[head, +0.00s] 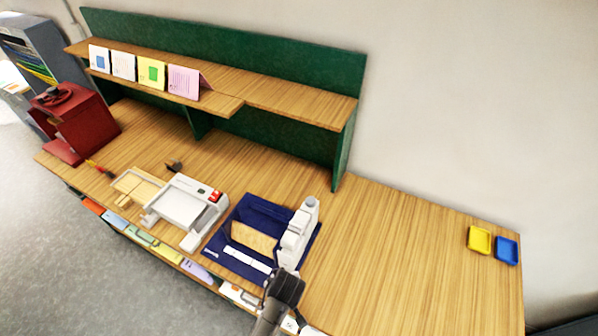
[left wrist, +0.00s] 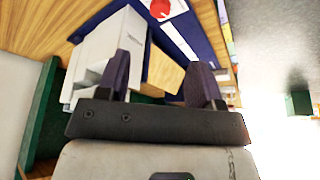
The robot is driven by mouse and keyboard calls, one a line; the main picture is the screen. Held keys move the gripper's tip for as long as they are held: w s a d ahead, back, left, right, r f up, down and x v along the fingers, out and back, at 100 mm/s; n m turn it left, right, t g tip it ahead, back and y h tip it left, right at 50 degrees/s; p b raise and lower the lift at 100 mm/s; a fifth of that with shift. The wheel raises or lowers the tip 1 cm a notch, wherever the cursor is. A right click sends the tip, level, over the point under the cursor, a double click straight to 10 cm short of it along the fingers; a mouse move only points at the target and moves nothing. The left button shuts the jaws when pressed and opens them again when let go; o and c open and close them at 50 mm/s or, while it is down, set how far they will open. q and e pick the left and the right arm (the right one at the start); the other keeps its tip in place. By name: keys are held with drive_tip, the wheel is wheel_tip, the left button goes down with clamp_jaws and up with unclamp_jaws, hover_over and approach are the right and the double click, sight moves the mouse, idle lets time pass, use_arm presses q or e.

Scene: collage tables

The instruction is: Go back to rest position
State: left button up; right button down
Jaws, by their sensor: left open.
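My left gripper (head: 286,288) is at the bottom centre of the head view, by the near end of a tall white device (head: 297,235) on a dark blue mat (head: 240,212). In the left wrist view my left gripper (left wrist: 160,72) has its two dark fingers well apart, with nothing held between them. The white device (left wrist: 108,52) is left of and behind the fingers there, and the blue mat (left wrist: 208,28) is beyond them. I cannot tell whether the gripper touches the device. My right gripper is not in view.
A tan board (head: 254,238) lies on the mat. A white machine (head: 188,208) stands left of it. A shelf (head: 290,100) with several cards runs along the back. A red box (head: 85,125) is far left. Yellow (head: 479,240) and blue (head: 507,250) trays sit right. The right tabletop is mostly clear.

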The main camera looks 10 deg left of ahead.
use_arm(q)
wheel_tip(320, 180, up, 14)
drive_tip(key=s+a+r+m+t+h, duration=0.1)
drive_tip(key=s+a+m+t+h, duration=0.15)
drive_tip(key=m, duration=0.55)
drive_tip(key=s+a+r+p, duration=0.2)
drive_tip(key=s+a, duration=0.3)
drive_tip(key=s, duration=0.6)
drive_tip(key=s+a+f+g, duration=0.2)
drive_tip(key=s+f, duration=0.3)
drive_tip(key=s, duration=0.6)
drive_tip(key=shift+s+a+f+g+p, duration=0.15)
drive_tip(key=shift+s+a+g+p, duration=0.05)
drive_tip(key=shift+g+p, duration=0.2)
drive_tip(key=shift+c, duration=0.2)
